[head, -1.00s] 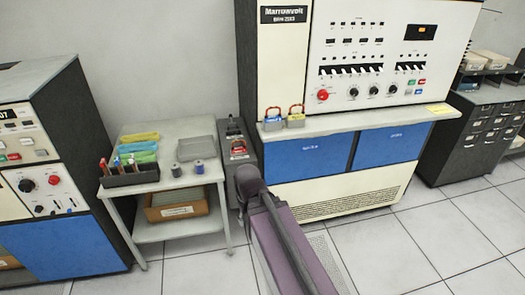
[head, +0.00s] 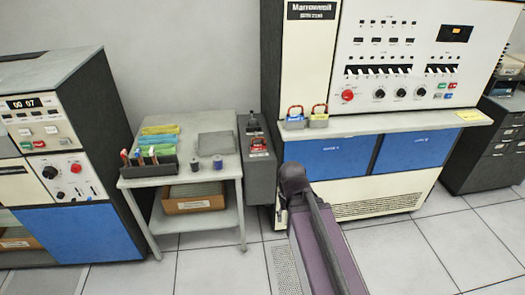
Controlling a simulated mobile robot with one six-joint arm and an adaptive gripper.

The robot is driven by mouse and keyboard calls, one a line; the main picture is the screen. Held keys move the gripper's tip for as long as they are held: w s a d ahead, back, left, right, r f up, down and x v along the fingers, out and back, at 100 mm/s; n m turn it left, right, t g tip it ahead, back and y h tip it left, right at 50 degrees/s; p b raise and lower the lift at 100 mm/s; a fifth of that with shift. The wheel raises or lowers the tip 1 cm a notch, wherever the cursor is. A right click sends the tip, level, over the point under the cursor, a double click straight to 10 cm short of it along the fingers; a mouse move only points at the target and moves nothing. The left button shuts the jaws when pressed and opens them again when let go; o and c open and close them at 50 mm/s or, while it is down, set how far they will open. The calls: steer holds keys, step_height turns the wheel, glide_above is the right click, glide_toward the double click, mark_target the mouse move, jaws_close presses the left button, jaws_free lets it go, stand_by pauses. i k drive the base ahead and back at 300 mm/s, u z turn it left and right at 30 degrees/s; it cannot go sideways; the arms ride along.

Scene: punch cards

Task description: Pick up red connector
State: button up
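A small red piece (head: 259,145) sits on a narrow dark grey unit between the small table and the large console; it may be the red connector, but it is too small to be sure. A dark holder (head: 150,170) at the table's front left has upright slim pieces in it, one with a red part (head: 125,156). My purple arm rises from the bottom of the head view, its dark upper joint in front of the console's base. My gripper's fingers do not show, so I cannot see whether they hold anything.
The small table (head: 222,123) carries coloured bundles (head: 158,140), a grey tray (head: 216,145) and two spools (head: 196,163). A cardboard box (head: 193,203) is on its lower shelf. Two padlocks (head: 318,120) stand on the console ledge (head: 390,123). Floor in front is clear.

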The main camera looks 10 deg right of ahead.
mark_target(254, 149)
steer(key=u, duration=0.05)
steer(key=i, duration=1)
steer(key=z, duration=0.05)
